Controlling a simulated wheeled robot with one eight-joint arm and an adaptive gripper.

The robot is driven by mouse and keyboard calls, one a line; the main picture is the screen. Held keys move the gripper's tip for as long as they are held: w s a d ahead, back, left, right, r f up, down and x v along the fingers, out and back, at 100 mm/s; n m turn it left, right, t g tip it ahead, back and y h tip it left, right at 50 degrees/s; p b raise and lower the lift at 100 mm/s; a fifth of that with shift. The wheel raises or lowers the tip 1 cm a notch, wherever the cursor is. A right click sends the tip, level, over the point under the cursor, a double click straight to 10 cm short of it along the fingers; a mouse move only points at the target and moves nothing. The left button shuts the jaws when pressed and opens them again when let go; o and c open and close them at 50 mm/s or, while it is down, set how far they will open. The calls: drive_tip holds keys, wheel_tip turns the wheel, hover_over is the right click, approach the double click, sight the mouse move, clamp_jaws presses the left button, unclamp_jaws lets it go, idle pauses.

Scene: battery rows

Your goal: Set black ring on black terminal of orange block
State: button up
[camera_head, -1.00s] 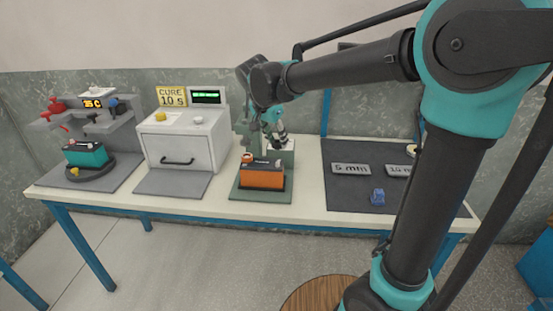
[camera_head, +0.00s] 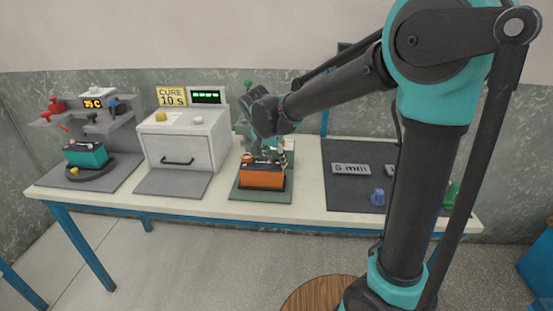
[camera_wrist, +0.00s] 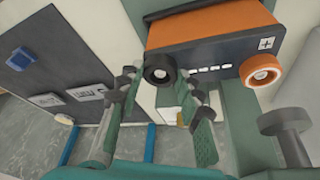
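The orange block (camera_head: 262,178) stands on a green base, with a dark top. It also shows in the wrist view (camera_wrist: 190,32). An orange ring (camera_wrist: 262,70) sits around the plus-marked terminal at one end. The black ring (camera_wrist: 160,69) lies between my fingertips at the block's other end. My gripper (camera_wrist: 160,78) appears shut on the ring from both sides. In the head view my gripper (camera_head: 282,157) is at the right end of the block's top. The black terminal is hidden behind the ring, and I cannot tell whether the ring touches it.
A grey-green stand (camera_wrist: 285,125) rises beside the block. The cure box (camera_head: 185,140) is left of the block, with a teal block (camera_head: 86,155) farther left. A dark mat (camera_head: 345,190) at right holds labels and a blue piece (camera_head: 377,197).

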drive_tip(key=o, duration=0.5)
drive_tip(key=shift+c, duration=0.2)
drive_tip(key=shift+r, duration=0.1)
drive_tip(key=v, duration=1.2)
drive_tip(key=s+d+f+n+y, duration=0.1)
drive_tip(key=s+d+f+n, duration=0.1)
drive_tip(key=d+f, duration=0.55)
drive_tip(key=s+d+f+n, duration=0.15)
drive_tip(key=d+f, duration=0.35)
drive_tip(key=d, duration=0.5)
drive_tip(key=s+d+f+n, duration=0.1)
drive_tip(key=s+d+f, duration=0.2)
drive_tip(key=s+d+f+n+y, duration=0.1)
drive_tip(key=s+d+f, duration=0.2)
drive_tip(key=s, duration=0.1)
drive_tip(key=s+d+f+n, duration=0.1)
drive_tip(key=s+d+f, duration=0.2)
drive_tip(key=s+f, duration=0.1)
drive_tip(key=shift+s, duration=0.2)
